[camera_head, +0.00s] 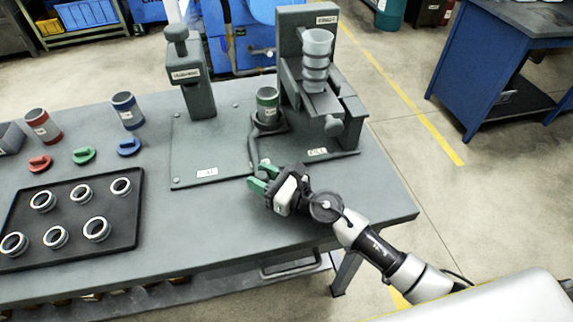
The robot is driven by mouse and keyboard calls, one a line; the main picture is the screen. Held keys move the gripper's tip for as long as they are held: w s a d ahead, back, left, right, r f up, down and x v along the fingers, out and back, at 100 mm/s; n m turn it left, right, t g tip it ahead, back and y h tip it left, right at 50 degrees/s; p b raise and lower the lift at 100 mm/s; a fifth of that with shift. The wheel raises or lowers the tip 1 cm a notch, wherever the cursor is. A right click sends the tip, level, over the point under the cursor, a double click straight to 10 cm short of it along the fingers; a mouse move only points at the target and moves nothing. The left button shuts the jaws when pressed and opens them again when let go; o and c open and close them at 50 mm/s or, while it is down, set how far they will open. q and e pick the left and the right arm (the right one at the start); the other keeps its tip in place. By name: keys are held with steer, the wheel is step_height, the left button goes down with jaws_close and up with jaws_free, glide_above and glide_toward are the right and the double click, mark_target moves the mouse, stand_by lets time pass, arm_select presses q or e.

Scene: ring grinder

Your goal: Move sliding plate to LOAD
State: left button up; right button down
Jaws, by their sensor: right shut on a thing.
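The grey sliding plate (284,126) sits beside the machine's tall back post, with a green-banded cup (268,98) upright on it. A thin dark handle (252,147) curves from the plate toward the front of the table. My right gripper (262,178), with green fingertips, is shut at the front end of this handle; the fingers hide the grip itself. A label (318,151) on the base to the right seems to read FILL. Another label (207,172), on the left of the base plate, is too small to read. My left gripper is not in view.
A tall machine (306,30) holds a clear hopper (316,60). A grey press post (195,75) stands left of the plate. A black tray (70,235) holds several metal rings. Red (43,125) and blue (127,110) cups stand farther left. The front right tabletop is clear.

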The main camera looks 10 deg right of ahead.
steer(key=a+p, duration=0.1)
steer(key=a, duration=0.4)
steer(key=c, duration=0.8)
jaws_free()
steer(key=shift+o, duration=0.2)
steer(key=shift+s+d, duration=0.1)
steer(key=b+v, duration=0.2)
steer(key=v, duration=0.7)
steer(key=shift+s+d+f, duration=0.15)
steer(key=shift+s, duration=0.05)
steer(key=shift+s+d, duration=0.4)
steer(key=shift+d, duration=0.05)
